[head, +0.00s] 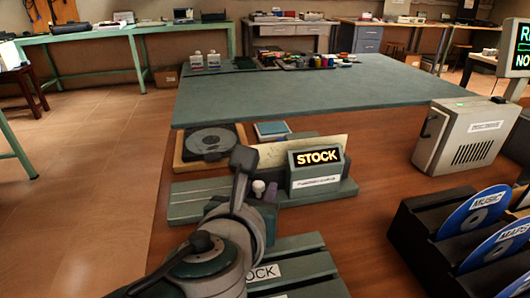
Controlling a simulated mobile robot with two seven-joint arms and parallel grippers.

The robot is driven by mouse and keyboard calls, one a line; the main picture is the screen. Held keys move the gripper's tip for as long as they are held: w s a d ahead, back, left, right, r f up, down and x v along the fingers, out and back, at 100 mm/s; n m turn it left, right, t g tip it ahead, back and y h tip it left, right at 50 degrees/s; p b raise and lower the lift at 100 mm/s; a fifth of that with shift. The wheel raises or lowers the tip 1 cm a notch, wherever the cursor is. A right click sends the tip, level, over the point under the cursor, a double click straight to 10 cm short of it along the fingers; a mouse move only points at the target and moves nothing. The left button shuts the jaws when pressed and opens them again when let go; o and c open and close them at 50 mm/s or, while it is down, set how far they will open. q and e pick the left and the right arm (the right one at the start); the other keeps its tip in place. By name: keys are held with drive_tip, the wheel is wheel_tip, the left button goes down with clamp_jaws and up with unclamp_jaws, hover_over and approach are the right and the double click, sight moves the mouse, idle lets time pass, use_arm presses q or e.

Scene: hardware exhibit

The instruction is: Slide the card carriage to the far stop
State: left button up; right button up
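A grey-green slotted base (187,203) lies across the wooden table. A block with a lit STOCK sign (317,156) stands at its right part. A beige card (270,155) stands tilted behind the sign and is partly hidden by it. A small pale knob (258,186) shows just left of the sign; it may belong to the card carriage, whose body I cannot make out clearly. My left gripper (244,160) is over the middle of the base, close to the knob. I cannot tell whether they touch. My arm hides part of the base. My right gripper is out of view.
A second slotted block labelled STOCK (295,262) lies nearer. A disc in a wooden tray (176,158) sits behind the base. A grey case (462,135) and a dark rack (418,236) with blue discs stand right. Bare wood (372,215) lies between base and rack.

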use_arm(q)
drive_tip(key=p+v, duration=0.4)
drive_tip(key=v, duration=0.5)
drive_tip(key=shift+w+r, duration=0.1)
drive_tip(key=shift+s+r, duration=0.1)
drive_tip(key=shift+s, duration=0.4)
